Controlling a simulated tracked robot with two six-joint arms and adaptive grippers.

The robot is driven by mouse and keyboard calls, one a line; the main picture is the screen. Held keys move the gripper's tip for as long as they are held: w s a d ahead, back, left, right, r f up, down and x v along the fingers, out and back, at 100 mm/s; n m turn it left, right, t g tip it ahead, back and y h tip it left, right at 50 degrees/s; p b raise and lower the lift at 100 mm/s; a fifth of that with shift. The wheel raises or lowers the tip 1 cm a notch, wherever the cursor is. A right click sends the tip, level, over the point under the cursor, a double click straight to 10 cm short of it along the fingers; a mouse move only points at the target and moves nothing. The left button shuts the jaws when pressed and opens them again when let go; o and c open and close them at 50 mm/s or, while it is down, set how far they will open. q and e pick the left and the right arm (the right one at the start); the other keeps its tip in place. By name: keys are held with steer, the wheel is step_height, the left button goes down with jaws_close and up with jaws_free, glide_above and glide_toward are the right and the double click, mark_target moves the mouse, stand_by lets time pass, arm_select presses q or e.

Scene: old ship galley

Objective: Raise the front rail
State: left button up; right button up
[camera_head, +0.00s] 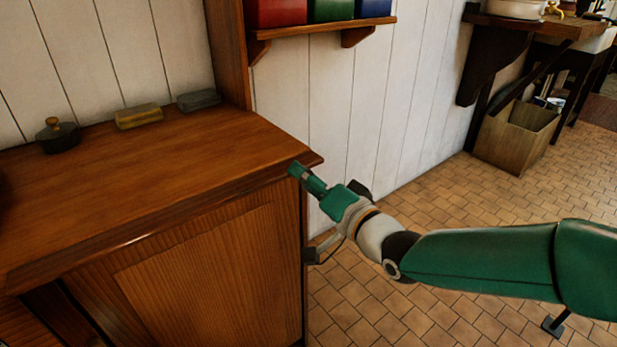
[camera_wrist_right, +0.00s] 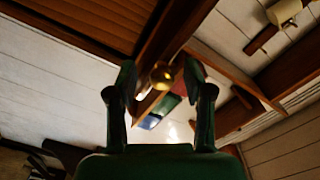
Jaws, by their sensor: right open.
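The wooden counter (camera_head: 150,195) fills the left of the head view. A darker moulded strip (camera_head: 130,236) runs along its front edge; I cannot tell whether this is the front rail or whether it can move. My right gripper (camera_head: 297,170) is at the counter's front right corner, and its small fingertips overlap the edge there. In the right wrist view the right gripper (camera_wrist_right: 160,75) is open. A round brass knob (camera_wrist_right: 162,75) shows between its fingers, apart from both; its distance is unclear. My left gripper is not in view.
A dark lidded pot (camera_head: 59,135), a yellowish block (camera_head: 138,116) and a grey block (camera_head: 198,100) stand at the counter's back. A wall shelf (camera_head: 330,27) holds red, green and blue containers. A wooden bin (camera_head: 515,135) stands on the tiled floor. The counter's middle is clear.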

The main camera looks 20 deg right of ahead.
steer(key=shift+w+a, duration=0.2)
steer(key=shift+w, duration=0.3)
jaws_close()
steer(key=shift+d, duration=0.1)
